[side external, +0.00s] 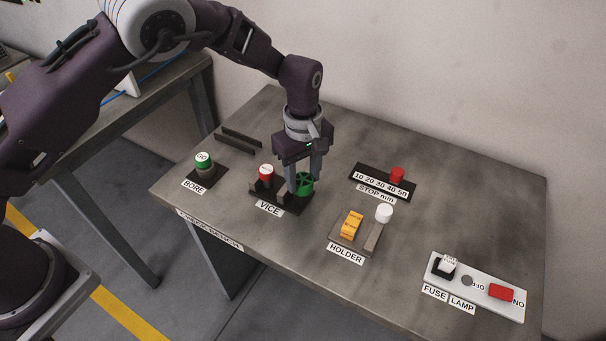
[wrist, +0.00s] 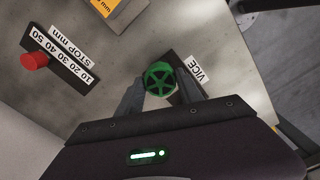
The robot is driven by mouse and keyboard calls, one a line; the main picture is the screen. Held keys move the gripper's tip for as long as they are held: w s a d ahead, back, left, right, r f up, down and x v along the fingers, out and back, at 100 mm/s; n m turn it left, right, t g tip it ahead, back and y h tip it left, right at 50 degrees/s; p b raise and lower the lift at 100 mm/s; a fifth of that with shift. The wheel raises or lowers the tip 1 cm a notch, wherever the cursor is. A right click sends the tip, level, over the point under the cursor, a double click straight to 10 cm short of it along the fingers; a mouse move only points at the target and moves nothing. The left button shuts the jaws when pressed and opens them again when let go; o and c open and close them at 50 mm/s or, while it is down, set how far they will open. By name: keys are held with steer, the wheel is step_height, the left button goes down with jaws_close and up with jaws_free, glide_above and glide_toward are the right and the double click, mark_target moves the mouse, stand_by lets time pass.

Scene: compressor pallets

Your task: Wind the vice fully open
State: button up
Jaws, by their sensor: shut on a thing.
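The vice (side external: 265,195) is a dark block on the bench behind its VICE label, with a red-and-white capped piece (side external: 267,172) at its left. Its green spoked handwheel (side external: 306,184) is at its right end. In the wrist view the handwheel (wrist: 158,80) sits between the fingertips. My gripper (side external: 303,182) points down over the wheel and is shut on it. The fingers and wheel hide part of the vice, so I cannot tell how far its jaws stand apart.
A green-capped BORE piece (side external: 203,160) stands left, with dark rails (side external: 238,140) behind. The STOP mm scale (side external: 371,187) with a red knob is at the back right. The HOLDER (side external: 340,238) with orange block and the fuse and lamp panel (side external: 480,292) are right.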

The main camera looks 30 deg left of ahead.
mark_target(303, 179)
steer(key=shift+n, duration=1.1)
steer(key=o, duration=1.4)
steer(key=shift+r, duration=0.1)
step_height(303, 179, up, 7)
